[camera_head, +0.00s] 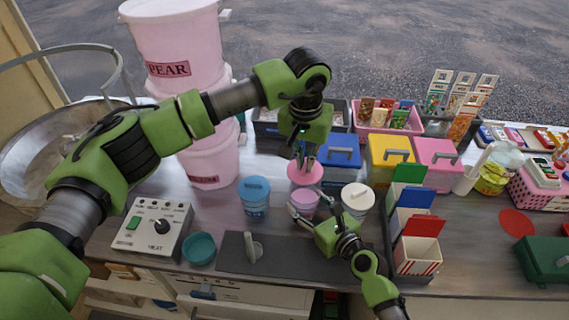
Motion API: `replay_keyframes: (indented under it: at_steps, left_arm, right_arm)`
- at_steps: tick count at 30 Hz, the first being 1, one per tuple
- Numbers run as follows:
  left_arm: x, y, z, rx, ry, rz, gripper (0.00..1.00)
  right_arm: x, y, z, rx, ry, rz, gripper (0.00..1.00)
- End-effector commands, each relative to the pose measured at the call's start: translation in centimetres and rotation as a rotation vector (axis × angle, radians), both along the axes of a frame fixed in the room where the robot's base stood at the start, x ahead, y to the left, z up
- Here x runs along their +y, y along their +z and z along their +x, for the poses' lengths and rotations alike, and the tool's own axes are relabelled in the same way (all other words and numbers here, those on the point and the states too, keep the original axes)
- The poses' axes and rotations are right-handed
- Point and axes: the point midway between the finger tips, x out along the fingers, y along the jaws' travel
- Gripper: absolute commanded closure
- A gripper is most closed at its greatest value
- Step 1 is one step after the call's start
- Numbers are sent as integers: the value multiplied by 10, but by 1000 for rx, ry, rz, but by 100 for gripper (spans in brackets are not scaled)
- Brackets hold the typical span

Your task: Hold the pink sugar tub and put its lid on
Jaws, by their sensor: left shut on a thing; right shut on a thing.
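The pink sugar tub (303,204) stands upright on the counter near the middle of the head view. My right gripper (307,203) reaches in from the lower right and is shut on the tub, a finger to either side. The pink lid (306,175) is level above the tub, a little towards the back. My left gripper (303,163) points down from above and is shut on the lid's top. The lid covers part of the tub's rim from this view. I cannot tell exactly how wide the gap between them is.
A blue-lidded tub (254,193) stands left of the pink one and a white-lidded tub (357,200) right. A dark mat (290,258) lies in front. The heat control box (153,228), teal bowl (199,248) and striped paper boxes (416,256) are close by. Stacked pink buckets (180,45) rise behind-left.

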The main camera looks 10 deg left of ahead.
Motion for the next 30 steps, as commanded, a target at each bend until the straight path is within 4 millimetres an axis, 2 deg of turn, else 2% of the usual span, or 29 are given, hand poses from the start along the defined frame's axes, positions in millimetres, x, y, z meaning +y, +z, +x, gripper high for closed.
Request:
replay_keyframes:
  at_steps: [8,24,30]
  left_arm:
    - [-5,-9,4,0,-10,1,100]
    - [-5,-54,4,1,-8,0,100]
    - [-5,-63,4,0,-8,0,100]
  right_arm:
    - [0,4,2,-6,-2,4,58]
    - [0,4,2,-6,-2,4,58]
    - [0,4,2,-6,-2,4,58]
